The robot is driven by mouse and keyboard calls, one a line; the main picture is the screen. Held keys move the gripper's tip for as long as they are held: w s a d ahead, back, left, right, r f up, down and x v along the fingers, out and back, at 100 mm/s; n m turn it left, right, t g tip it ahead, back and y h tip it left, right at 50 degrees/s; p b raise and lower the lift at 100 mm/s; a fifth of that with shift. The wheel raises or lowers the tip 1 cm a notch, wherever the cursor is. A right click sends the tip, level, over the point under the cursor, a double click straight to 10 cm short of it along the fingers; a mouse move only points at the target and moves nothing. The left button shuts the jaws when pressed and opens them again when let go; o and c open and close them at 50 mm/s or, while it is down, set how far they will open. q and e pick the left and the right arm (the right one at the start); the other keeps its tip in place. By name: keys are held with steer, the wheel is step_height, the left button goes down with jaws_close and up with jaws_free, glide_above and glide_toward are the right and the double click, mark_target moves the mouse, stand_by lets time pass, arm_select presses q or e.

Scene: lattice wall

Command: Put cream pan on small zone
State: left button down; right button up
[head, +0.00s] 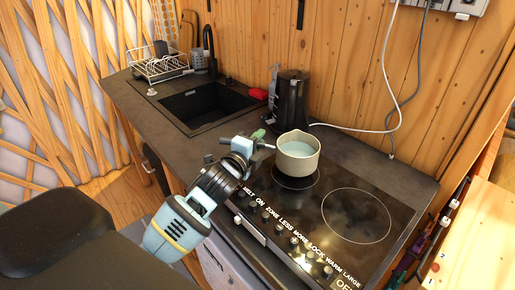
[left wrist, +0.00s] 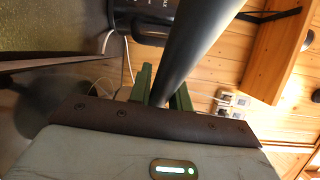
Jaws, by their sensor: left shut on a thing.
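The cream pan (head: 299,163) is upright at the back left of the black cooktop, over the small zone (head: 296,184). The pan hides the far part of that zone, while its near rim shows below the pan. I cannot tell whether the pan's base touches the glass or hangs just above it. My left gripper (head: 258,139) is to the left of the pan and shut on its handle. In the left wrist view the dark handle (left wrist: 200,45) runs between the green fingers of the left gripper (left wrist: 162,88). My right gripper is out of view.
The large zone (head: 357,216) is bare at the right. A black kettle (head: 291,98) stands close behind the pan. A black sink (head: 206,107), a dish rack (head: 158,66) and a red object (head: 258,93) are farther left. White cables hang by the wooden wall.

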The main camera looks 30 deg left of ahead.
arm_select(q)
steer(key=shift+f, duration=1.2)
steer(key=shift+f, duration=0.15)
steer(key=c, duration=1.3)
jaws_free()
steer(key=shift+f, duration=0.1)
steer(key=shift+r, duration=0.2)
steer(key=s, duration=1.2)
steer(key=shift+d+r+b, duration=0.2)
steer(key=shift+b, duration=0.15)
